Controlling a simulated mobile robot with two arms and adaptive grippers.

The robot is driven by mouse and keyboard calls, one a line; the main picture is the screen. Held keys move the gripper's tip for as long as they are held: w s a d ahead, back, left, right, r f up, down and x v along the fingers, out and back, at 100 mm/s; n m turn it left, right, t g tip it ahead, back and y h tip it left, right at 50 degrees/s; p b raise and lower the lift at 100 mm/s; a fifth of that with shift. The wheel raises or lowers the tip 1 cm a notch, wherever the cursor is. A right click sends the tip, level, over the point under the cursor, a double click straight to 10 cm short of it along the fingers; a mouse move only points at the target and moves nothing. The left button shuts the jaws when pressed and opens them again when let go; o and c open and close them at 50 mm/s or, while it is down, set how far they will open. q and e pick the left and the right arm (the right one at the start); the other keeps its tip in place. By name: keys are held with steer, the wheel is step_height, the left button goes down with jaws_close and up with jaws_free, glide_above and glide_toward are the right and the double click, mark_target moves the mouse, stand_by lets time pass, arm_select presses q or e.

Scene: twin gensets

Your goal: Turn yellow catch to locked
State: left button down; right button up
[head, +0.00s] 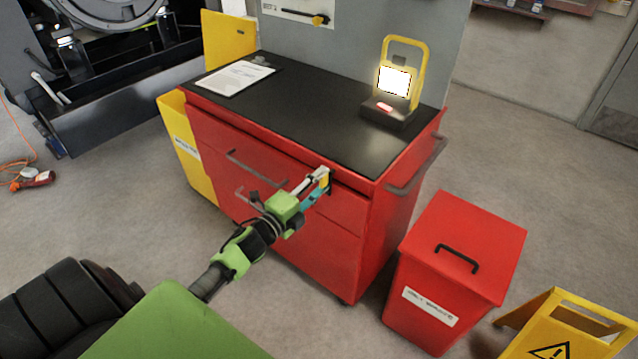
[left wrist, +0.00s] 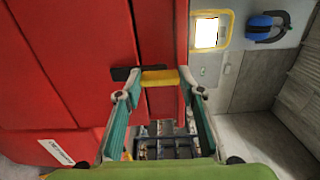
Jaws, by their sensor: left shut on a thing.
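The yellow catch (head: 324,178) is on the front of the red tool cabinet (head: 330,251), near its upper right corner. It also shows in the left wrist view as a short yellow bar (left wrist: 160,78) beside a black plate (left wrist: 124,74). My left gripper (head: 315,187) is at the catch, with its two fingers (left wrist: 157,98) on either side of the yellow bar, shut on it. The fingers hide part of the catch in the head view. My right gripper is in neither view.
A lit yellow work lamp (head: 396,82) and a paper sheet (head: 236,78) are on the black cabinet top (head: 300,125). A red lidded bin (head: 462,245) stands right of the cabinet. A yellow warning sign (head: 570,325) is at the lower right. Grey floor lies in front of the cabinet.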

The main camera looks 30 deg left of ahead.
arm_select(q)
steer(key=c, duration=1.4)
jaws_free()
steer(key=shift+o, duration=0.2)
steer(key=shift+s, duration=0.1)
steer(key=s, duration=1.2)
steer(key=shift+a, duration=0.45)
steer(key=shift+w+f, duration=0.1)
steer(key=shift+f, duration=0.05)
